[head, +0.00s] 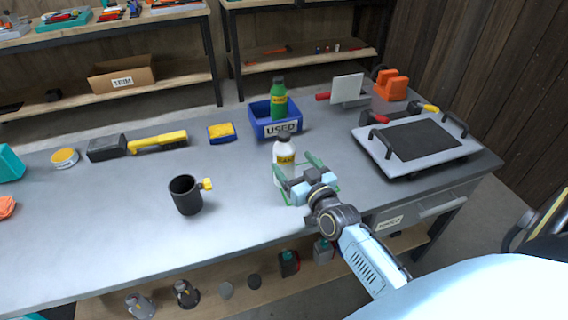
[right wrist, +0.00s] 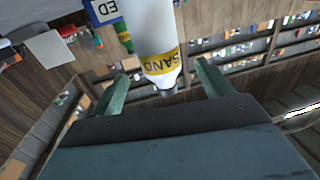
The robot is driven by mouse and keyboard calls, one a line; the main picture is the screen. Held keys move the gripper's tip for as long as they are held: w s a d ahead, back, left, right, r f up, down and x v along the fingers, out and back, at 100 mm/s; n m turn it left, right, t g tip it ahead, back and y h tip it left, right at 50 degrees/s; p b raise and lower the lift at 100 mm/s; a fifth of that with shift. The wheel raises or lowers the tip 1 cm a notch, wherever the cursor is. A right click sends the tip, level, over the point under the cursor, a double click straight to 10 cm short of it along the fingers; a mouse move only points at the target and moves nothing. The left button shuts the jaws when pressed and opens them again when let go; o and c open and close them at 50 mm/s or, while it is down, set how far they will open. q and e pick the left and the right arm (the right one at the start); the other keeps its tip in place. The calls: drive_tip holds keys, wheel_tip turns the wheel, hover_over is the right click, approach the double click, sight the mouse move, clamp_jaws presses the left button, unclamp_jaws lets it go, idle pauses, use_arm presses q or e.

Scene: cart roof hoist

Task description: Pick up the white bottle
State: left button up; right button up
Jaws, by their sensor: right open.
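The white bottle (head: 284,154) stands upright on the grey workbench (head: 240,210), with a dark cap and a yellow label. My right gripper (head: 297,173) is at the bottle, its green fingers open. In the right wrist view the bottle (right wrist: 155,38) shows upside down, between and beyond the two open fingertips (right wrist: 160,80). I cannot tell whether either finger touches it. The gripper hides the lower part of the bottle in the head view. My left gripper is not in view.
Behind the bottle is a blue bin (head: 262,113) marked USED, with a green bottle (head: 279,98) in it. A black mug (head: 186,196) stands to the left. A grey tray with handles (head: 455,152) lies to the right. The bench front-left is clear.

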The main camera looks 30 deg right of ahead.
sight(281, 148)
drive_tip(key=shift+w, duration=0.75)
drive_tip(key=shift+w+d, duration=0.1)
drive_tip(key=shift+w, duration=0.5)
drive_tip(key=w, duration=0.2)
drive_tip(key=w+b, duration=0.1)
drive_tip(key=w, duration=0.1)
drive_tip(key=shift+d+f, duration=0.2)
drive_tip(key=shift+w, duration=0.55)
drive_tip(key=c, duration=1.3)
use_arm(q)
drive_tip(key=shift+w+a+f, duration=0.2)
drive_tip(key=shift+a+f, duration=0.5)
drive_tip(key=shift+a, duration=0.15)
use_arm(e)
drive_tip(key=shift+r, duration=0.15)
drive_tip(key=shift+c, duration=0.9)
